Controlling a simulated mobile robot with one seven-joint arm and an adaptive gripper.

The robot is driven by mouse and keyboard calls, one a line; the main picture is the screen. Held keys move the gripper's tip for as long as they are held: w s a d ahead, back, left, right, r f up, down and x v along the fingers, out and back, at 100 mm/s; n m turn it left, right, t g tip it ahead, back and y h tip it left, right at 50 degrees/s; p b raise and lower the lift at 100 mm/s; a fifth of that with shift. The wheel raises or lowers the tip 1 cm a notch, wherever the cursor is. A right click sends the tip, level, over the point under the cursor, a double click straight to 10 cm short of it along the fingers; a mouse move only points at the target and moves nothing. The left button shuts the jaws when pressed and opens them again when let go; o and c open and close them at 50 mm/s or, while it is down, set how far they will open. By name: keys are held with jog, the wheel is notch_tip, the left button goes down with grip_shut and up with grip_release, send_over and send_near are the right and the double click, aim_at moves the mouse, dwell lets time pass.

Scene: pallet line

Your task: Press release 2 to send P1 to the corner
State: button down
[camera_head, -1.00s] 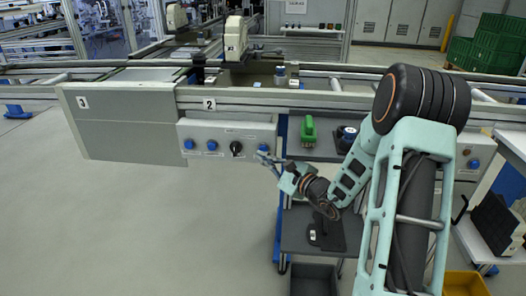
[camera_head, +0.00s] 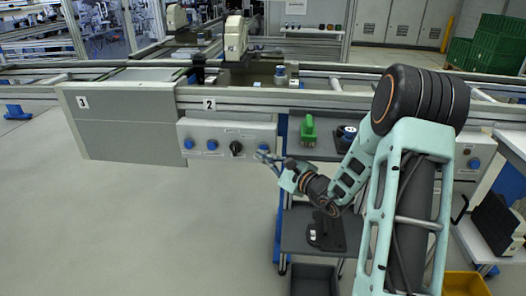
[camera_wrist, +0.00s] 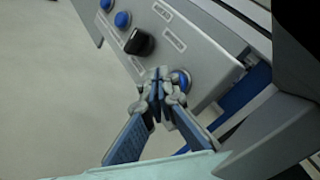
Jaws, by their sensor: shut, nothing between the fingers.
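A grey control panel (camera_head: 228,131) hangs under the conveyor rail near the number 2 plate (camera_head: 209,104). It has two blue buttons on the left, a black knob (camera_head: 236,148), and a blue button at its right end (camera_wrist: 182,80). My gripper (camera_head: 263,157) is shut and empty at that right-end button. In the wrist view its fingertips (camera_wrist: 160,78) overlap the button's left side; I cannot tell whether they touch it. The panel's small labels are unreadable, so release 2 is not confirmed by its label. I cannot make out which item is P1.
A green-handled tool (camera_head: 308,131) stands on a dark shelf right of the panel. A lower shelf (camera_head: 298,236) and a dark bin (camera_head: 314,279) are below my arm.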

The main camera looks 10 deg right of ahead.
jog(key=shift+w+d+r, duration=0.25)
jog(key=shift+w+r, duration=0.3)
jog(key=shift+w, duration=0.05)
dwell(1.2)
jog(key=shift+s+b, duration=0.1)
jog(key=shift+b, duration=0.2)
jog(key=shift+s+f, duration=0.1)
jog(key=shift+f, duration=0.05)
jog(key=shift+d, duration=0.1)
jog(key=shift+s+a+f+b, duration=0.15)
jog(key=shift+s+a+b, duration=0.1)
jog(key=shift+s, duration=0.55)
jog(key=shift+s+a+f+b, duration=0.1)
jog(key=shift+s+a+b, duration=0.15)
jog(key=shift+s, duration=0.5)
jog(key=shift+s+a+f+b, duration=0.2)
jog(key=shift+s+a, duration=0.1)
jog(key=shift+s, duration=0.5)
